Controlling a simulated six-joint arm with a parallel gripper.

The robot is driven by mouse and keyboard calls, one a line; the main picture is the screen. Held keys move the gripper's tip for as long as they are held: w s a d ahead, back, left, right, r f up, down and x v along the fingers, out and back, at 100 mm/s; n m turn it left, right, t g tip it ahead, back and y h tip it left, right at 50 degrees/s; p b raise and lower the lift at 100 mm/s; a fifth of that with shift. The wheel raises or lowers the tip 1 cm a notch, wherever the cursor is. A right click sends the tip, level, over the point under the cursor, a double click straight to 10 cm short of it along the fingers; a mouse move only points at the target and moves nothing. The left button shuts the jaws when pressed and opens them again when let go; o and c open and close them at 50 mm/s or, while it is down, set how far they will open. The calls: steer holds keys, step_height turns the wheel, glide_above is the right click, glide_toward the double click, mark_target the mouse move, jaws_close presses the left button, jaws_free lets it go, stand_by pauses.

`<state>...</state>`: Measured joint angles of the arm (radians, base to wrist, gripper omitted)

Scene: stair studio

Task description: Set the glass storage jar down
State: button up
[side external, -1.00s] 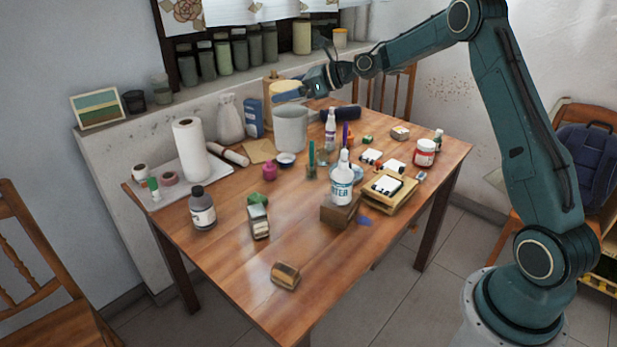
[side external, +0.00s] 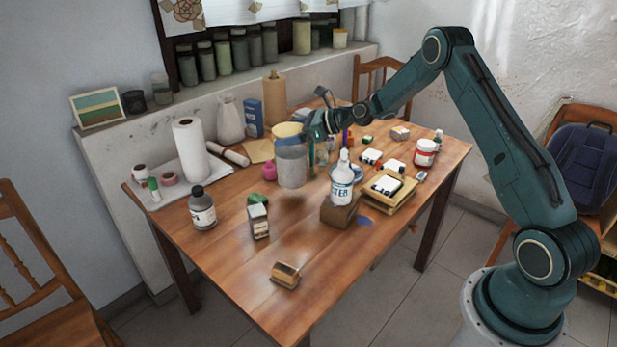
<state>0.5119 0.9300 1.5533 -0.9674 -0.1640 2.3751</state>
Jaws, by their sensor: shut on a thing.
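The glass storage jar (side external: 291,168) is grey and see-through with a yellowish lid (side external: 288,131). It is upright over the middle of the table. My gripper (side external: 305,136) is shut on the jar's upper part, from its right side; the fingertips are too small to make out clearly. A dark shadow lies on the wood just below the jar, and its base looks a little above the wooden table (side external: 235,270).
A white bottle (side external: 342,183) on a brown block (side external: 340,211) stands close right of the jar. A pink bottle (side external: 269,172) is close on its left. A small dark-labelled box (side external: 259,221) lies front left. The table's front middle is mostly clear.

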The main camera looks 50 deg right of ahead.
steer(key=shift+r, duration=0.1)
steer(key=shift+f, duration=2.2)
steer(key=o, duration=1.8)
steer(key=shift+f, duration=0.15)
steer(key=shift+c, duration=0.2)
steer(key=shift+r, duration=0.2)
steer(key=v, duration=0.7)
steer(key=shift+s+d, duration=0.15)
steer(key=shift+s, duration=0.05)
steer(key=shift+r, duration=0.15)
